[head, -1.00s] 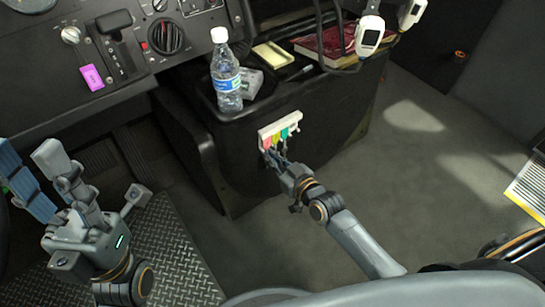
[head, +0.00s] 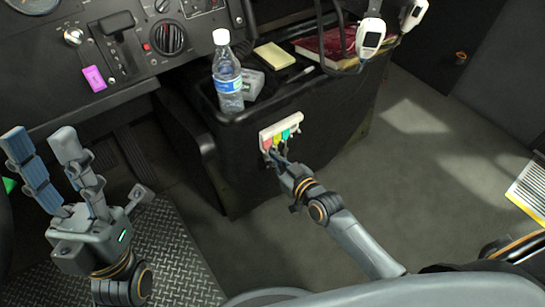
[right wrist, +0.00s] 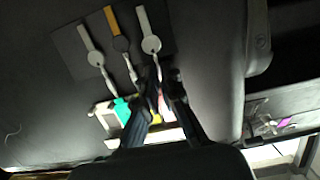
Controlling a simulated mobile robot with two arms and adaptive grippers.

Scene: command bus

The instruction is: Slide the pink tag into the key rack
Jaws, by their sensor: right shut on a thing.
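The white key rack (head: 281,127) is fixed to the black console's side, with coloured tags in its row. The pink tag (head: 267,143) is at the rack's left end, beside a yellow tag (head: 277,141) and a teal tag (head: 286,134). My right gripper (head: 273,157) is shut on the pink tag at the rack. In the right wrist view, the pink tag (right wrist: 163,104) shows between the fingers (right wrist: 163,82), against the white rack (right wrist: 172,134); its seating is partly hidden. My left gripper (head: 40,140) is open and empty, fingers apart, at far left.
A water bottle (head: 228,80), a grey box (head: 251,84), a yellow pad (head: 273,56) and a red book (head: 322,46) are on the console. A magenta tag (head: 94,78) is on the dashboard. Floor (head: 430,160) right of the console is clear.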

